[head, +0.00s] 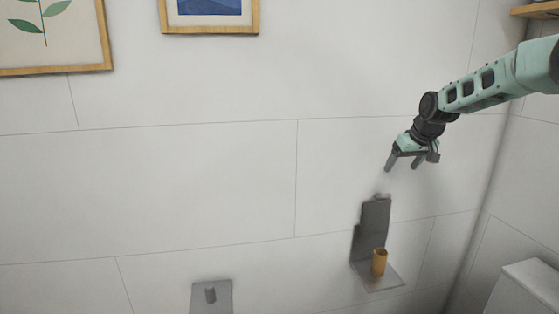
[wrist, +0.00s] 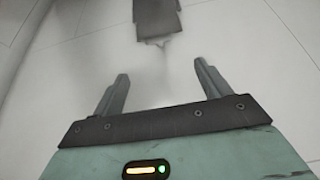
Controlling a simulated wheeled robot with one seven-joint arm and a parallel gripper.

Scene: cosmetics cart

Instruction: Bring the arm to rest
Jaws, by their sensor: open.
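My gripper (head: 401,167) is at the right of the head view, at the end of my pale green arm. It points downward in front of the white tiled wall and is open and empty. In the wrist view its two fingers (wrist: 160,88) are spread apart with nothing between them. The gripper is above a grey wall-mounted holder (head: 376,222) and does not appear to touch it.
An orange-brown cylinder (head: 379,262) stands on the grey holder's shelf. A second grey bracket (head: 226,298) with a peg is at the bottom centre. Framed pictures (head: 210,26) hang at upper left. A white box-like fixture (head: 525,287) is at lower right.

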